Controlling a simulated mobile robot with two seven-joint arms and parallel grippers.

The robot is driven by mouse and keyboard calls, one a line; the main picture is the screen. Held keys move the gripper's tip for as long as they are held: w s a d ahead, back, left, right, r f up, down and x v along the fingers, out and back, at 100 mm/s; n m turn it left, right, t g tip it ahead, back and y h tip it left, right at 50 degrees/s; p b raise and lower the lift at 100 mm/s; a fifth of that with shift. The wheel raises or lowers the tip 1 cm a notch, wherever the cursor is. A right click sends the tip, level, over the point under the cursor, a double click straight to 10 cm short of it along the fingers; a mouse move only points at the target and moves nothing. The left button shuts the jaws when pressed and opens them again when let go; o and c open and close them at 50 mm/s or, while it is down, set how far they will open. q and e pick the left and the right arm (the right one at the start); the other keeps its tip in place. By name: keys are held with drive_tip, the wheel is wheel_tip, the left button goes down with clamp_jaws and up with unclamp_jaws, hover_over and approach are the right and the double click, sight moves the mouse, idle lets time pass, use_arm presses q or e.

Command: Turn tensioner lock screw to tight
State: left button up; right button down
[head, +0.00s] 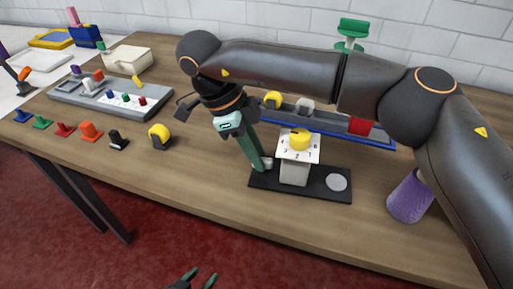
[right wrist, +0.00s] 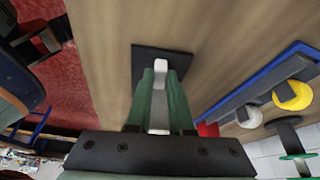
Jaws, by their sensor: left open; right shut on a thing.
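The tensioner is a pale upright block (head: 294,175) on a black base plate (head: 312,187), with a white numbered plate and a yellow knob (head: 299,139) on top. My right gripper (head: 262,166) reaches down from above at the block's left side. Its green fingers are shut on a light-grey piece, which appears to be the lock screw (right wrist: 159,105); the fingers hide much of it. The black plate also shows in the right wrist view (right wrist: 150,56). My left gripper (head: 200,279) is open and empty at the bottom edge, in front of the table.
A round grey disc (head: 337,182) lies on the plate's right end. A purple cone (head: 408,197) stands to the right. A blue-edged tray (head: 340,130) is behind. A yellow-and-black item (head: 160,137), coloured pieces and a grey rack (head: 110,98) stand left. Front table area is clear.

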use_arm(q)
drive_tip(key=shift+r, duration=0.2)
use_arm(e)
drive_tip(key=shift+m, duration=0.5)
drive_tip(key=c, duration=1.1)
unclamp_jaws()
drive_tip(key=shift+r, duration=0.1)
use_arm(q)
wheel_tip(320, 180, up, 4)
drive_tip(key=p, duration=0.6)
drive_tip(key=shift+a, duration=0.15)
use_arm(e)
drive_tip(key=v, duration=1.2)
drive_tip(key=shift+w+r, duration=0.2)
drive_tip(key=shift+w, duration=0.05)
use_arm(q)
drive_tip(key=shift+s+a+f, duration=0.1)
drive_tip(key=shift+s+f, duration=0.05)
